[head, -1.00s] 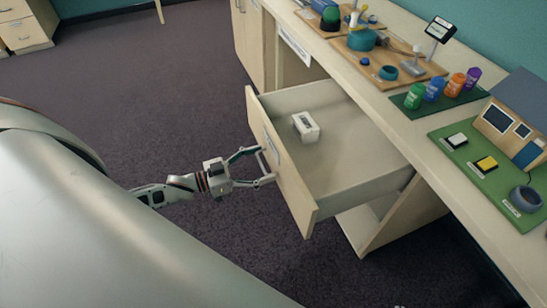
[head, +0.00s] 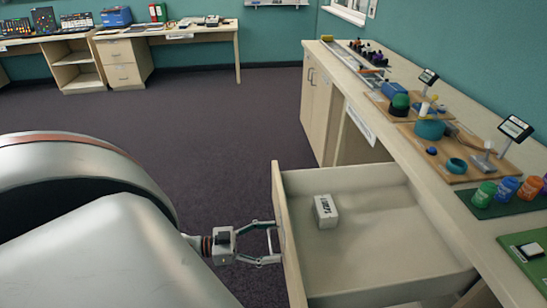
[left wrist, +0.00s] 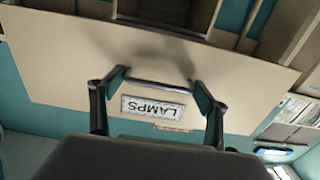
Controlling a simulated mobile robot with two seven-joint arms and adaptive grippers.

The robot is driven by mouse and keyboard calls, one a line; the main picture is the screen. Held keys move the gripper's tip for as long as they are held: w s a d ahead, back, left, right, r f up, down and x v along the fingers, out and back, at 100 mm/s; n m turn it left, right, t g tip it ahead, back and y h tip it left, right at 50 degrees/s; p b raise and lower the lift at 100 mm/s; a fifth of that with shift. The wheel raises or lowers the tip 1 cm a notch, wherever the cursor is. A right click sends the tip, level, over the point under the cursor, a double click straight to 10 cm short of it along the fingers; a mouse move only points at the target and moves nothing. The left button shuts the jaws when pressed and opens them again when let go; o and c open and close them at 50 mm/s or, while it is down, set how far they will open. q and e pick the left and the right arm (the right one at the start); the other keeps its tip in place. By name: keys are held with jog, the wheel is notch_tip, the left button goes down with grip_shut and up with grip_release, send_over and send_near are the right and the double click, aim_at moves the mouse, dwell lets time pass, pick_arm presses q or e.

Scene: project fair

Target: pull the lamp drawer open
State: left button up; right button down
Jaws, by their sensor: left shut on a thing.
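The lamp drawer (head: 400,245) stands well open from the counter in the head view. Its front panel (left wrist: 75,75) fills much of the left wrist view, with an upside-down LAMPS label (left wrist: 153,109). My left gripper (head: 274,243) is shut on the drawer handle (left wrist: 155,84) at the front panel's outer side. In the left wrist view its fingers (left wrist: 160,88) sit at the two ends of the handle bar. A small white box (head: 326,211) with dark lettering lies inside the drawer. My right gripper is not in view.
The counter top (head: 440,165) carries a wooden board (head: 457,170) with models, several coloured jars (head: 485,194) and small signs. A closed cabinet (head: 318,110) stands beyond the drawer. Another desk (head: 190,33) is at the back. The dark carpet (head: 220,130) is clear between.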

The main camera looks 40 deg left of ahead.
pick_arm(q)
jog(key=shift+s+d+f, duration=0.1)
jog(key=shift+s+d, duration=0.05)
jog(key=o, duration=1.3)
jog(key=v, duration=1.2)
